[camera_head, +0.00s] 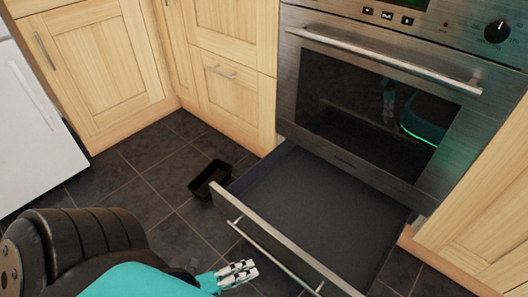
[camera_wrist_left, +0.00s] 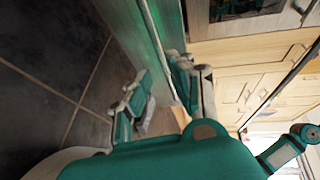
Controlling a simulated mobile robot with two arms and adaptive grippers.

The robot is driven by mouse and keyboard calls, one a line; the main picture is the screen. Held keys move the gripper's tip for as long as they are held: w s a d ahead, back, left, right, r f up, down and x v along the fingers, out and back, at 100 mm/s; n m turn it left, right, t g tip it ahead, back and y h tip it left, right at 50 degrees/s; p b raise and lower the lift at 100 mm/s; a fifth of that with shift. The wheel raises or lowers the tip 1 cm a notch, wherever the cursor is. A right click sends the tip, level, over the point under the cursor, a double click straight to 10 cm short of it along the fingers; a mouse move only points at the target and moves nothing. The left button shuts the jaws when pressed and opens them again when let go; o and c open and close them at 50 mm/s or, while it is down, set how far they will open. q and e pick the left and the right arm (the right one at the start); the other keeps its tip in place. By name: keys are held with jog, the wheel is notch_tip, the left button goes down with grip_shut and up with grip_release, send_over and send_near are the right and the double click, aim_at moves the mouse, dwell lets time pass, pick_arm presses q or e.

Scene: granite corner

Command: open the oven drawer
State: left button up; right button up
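The oven drawer (camera_head: 318,215), below the oven door (camera_head: 375,115), is pulled far out, and its dark inside looks empty. Its steel front (camera_head: 285,235) carries a long bar handle (camera_head: 275,258). My left gripper (camera_head: 240,274) is at the outer side of the drawer front, close to the handle's left part. In the left wrist view, its two fingers (camera_wrist_left: 160,98) stand apart with a reflective metal panel (camera_wrist_left: 165,30) running close by. I cannot tell whether they touch the handle. My right gripper is not in view.
A small black open box (camera_head: 210,180) is on the tiled floor (camera_head: 150,180) just left of the drawer. Wooden cabinets (camera_head: 95,65) and a white appliance (camera_head: 30,130) line the left side. The oven glass reflects a teal arm. Floor between the cabinets and drawer is mostly clear.

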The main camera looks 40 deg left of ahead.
pick_arm(q)
jog(key=shift+v, duration=1.45)
